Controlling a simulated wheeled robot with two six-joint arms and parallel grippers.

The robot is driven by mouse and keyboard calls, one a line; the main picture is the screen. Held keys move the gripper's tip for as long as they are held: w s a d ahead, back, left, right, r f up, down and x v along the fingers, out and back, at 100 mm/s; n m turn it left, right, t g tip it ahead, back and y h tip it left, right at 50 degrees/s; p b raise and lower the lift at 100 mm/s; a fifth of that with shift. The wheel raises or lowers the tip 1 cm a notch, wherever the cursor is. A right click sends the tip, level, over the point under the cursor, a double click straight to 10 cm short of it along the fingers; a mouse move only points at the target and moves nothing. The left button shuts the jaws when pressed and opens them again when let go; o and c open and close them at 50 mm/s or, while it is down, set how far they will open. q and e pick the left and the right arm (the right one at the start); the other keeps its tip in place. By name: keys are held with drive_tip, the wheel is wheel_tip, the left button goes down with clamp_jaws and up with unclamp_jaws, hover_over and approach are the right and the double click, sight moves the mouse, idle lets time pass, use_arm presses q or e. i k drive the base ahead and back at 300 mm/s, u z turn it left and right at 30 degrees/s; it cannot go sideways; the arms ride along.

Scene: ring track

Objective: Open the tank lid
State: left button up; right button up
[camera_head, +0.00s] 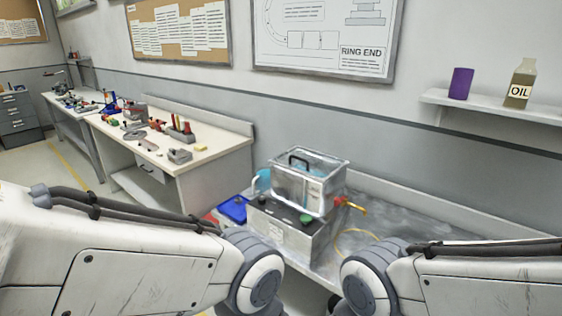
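The tank (312,192) is a clear-sided metal box standing on a grey base unit (283,236) on the bench, right of the picture's middle. Its lid (318,163) lies across the top and looks closed. A black handle (299,158) stands on the lid. My two arms come in from the lower left and lower right, in front of the bench, and only their upper links show. Neither gripper is in the picture, so what they hold cannot be seen.
A brass-coloured fitting with a red end (351,205) sticks out to the tank's right. A blue tray (233,209) lies left of the base unit. A tool-covered workbench (220,152) stands further left. A wall shelf (490,107) holds a purple cylinder (461,83) and an oil bottle (520,86).

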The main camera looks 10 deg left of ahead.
sight(345, 163)
drive_tip(key=u, duration=0.05)
drive_tip(key=k, duration=0.45)
drive_tip(key=z, duration=0.3)
drive_tip(key=i, duration=0.75)
drive_tip(key=u, duration=0.45)
drive_tip(key=i, duration=0.6)
drive_tip(key=u, duration=0.45)
